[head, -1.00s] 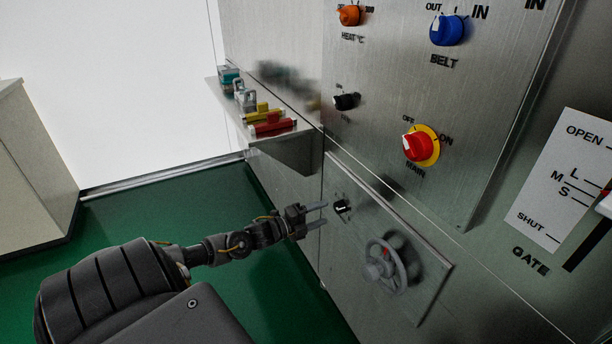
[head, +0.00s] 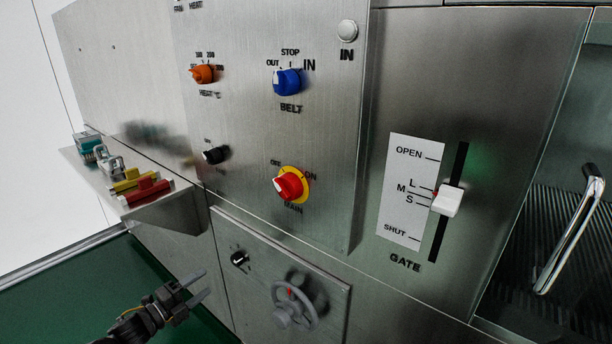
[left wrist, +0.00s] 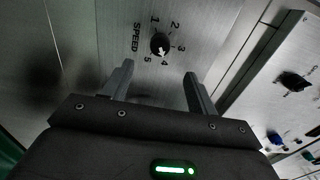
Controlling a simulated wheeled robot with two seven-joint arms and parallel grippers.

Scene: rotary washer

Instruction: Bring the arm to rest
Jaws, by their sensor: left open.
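My left gripper (head: 197,289) is at the lower left of the head view, in front of the lower panel of the steel machine. Its two fingers are apart and nothing is between them. In the left wrist view the open fingers (left wrist: 160,88) point at the machine's face, with a black speed knob (left wrist: 160,44) showing beyond and between the tips, apart from them. The same knob (head: 239,258) is up and right of the gripper in the head view. My right gripper is in neither view.
A grey handwheel (head: 294,303) stands out right of the gripper. A shelf (head: 165,214) with padlocks and coloured tags juts out above it. The panel carries a blue belt knob (head: 288,82), a red main switch (head: 289,186) and a white gate slider (head: 447,201). Green floor (head: 70,290) is clear at left.

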